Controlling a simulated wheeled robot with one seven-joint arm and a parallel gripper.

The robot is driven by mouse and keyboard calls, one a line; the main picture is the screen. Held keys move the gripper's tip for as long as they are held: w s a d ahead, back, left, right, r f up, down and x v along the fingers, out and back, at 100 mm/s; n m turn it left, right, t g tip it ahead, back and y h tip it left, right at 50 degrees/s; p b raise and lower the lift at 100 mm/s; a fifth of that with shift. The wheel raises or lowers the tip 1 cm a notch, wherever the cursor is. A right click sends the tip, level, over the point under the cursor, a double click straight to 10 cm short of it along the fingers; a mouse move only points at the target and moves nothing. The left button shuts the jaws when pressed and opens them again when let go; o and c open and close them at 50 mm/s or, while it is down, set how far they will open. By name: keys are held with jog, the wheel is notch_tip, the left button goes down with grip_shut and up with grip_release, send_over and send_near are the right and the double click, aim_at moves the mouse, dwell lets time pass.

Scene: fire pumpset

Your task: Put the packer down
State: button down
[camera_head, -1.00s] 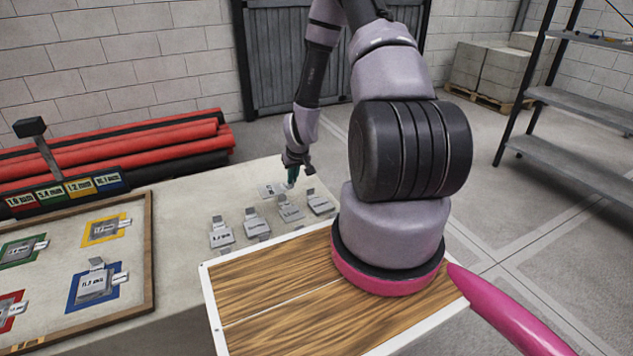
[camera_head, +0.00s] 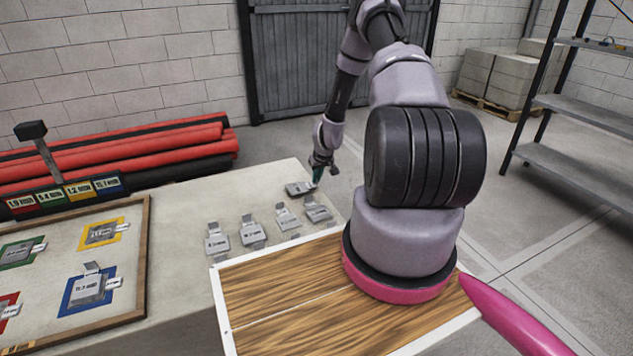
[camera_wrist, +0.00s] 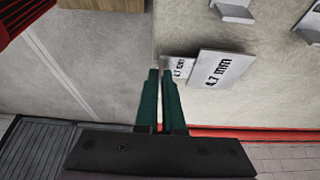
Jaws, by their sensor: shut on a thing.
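A grey metal packer (camera_head: 300,188) is in my gripper (camera_head: 318,167), over the far right corner of the light worktable (camera_head: 190,195). In the wrist view its plate (camera_wrist: 224,70) reads 4.7 MM, and its small tab (camera_wrist: 179,68) is at the green fingertips of my gripper (camera_wrist: 160,74). The fingers are close together on the tab. The packer lies over the tabletop, beside the table edge. I cannot tell whether it touches the surface. Several similar packers (camera_head: 252,231) lie in a row on the table, nearer the camera.
A framed board (camera_head: 146,240) with coloured squares holding packers is at left. A label rack (camera_head: 65,190) and red and black rolls (camera_head: 150,150) stand behind it. My wood-topped base is at the front. Shelving (camera_head: 570,110) is at right.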

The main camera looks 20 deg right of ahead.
jog(key=shift+f, duration=0.7)
jog(key=shift+f, duration=0.1)
jog(key=c, duration=1)
grip_release()
jog(key=shift+c, duration=0.2)
